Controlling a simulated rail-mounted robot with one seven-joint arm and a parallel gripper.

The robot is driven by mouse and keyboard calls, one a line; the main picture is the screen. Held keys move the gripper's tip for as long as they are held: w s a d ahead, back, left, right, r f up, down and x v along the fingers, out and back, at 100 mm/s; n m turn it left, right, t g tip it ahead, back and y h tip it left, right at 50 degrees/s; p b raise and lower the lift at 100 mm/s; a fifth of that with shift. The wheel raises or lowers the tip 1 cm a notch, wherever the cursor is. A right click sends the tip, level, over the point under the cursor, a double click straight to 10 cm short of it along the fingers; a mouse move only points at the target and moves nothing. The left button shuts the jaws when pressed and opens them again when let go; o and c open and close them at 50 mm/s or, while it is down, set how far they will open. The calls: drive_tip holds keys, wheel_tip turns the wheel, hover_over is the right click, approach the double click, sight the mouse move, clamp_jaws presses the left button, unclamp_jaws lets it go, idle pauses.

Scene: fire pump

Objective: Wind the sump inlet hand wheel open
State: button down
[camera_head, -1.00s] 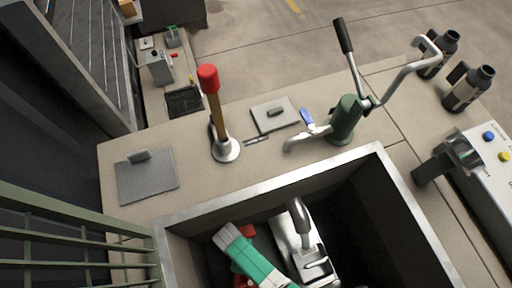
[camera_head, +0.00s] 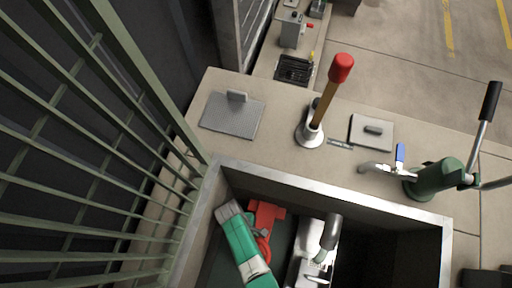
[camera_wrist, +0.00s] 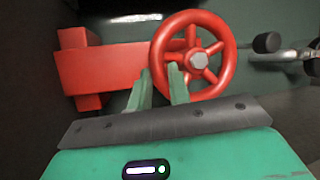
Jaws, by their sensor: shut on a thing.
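The red spoked hand wheel (camera_wrist: 193,55) with a grey hub stands in front of a red block (camera_wrist: 95,68) in the wrist view. My gripper (camera_wrist: 160,72) is shut on the wheel's rim at its left lower side; the fingers cover that part of the rim. In the head view my green gripper body (camera_head: 243,252) is down inside the metal-rimmed sump (camera_head: 335,185). The wheel (camera_head: 264,248) shows there only as a red arc beside it, the rest hidden behind the gripper. The red block (camera_head: 265,214) shows above it.
A silver fitting (camera_head: 330,235) stands in the sump right of my gripper. On the bench are a red-topped lever (camera_head: 328,95), a green hand pump (camera_head: 435,180) and two grey plates (camera_head: 232,117). A green barred rack (camera_head: 75,160) borders the left.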

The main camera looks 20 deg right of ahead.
drive_tip(key=shift+a+f+n, duration=0.1)
drive_tip(key=shift+n, duration=0.2)
drive_tip(key=c, duration=1.7)
unclamp_jaws()
drive_tip(key=shift+o, duration=0.5)
drive_tip(key=shift+w+a, duration=0.15)
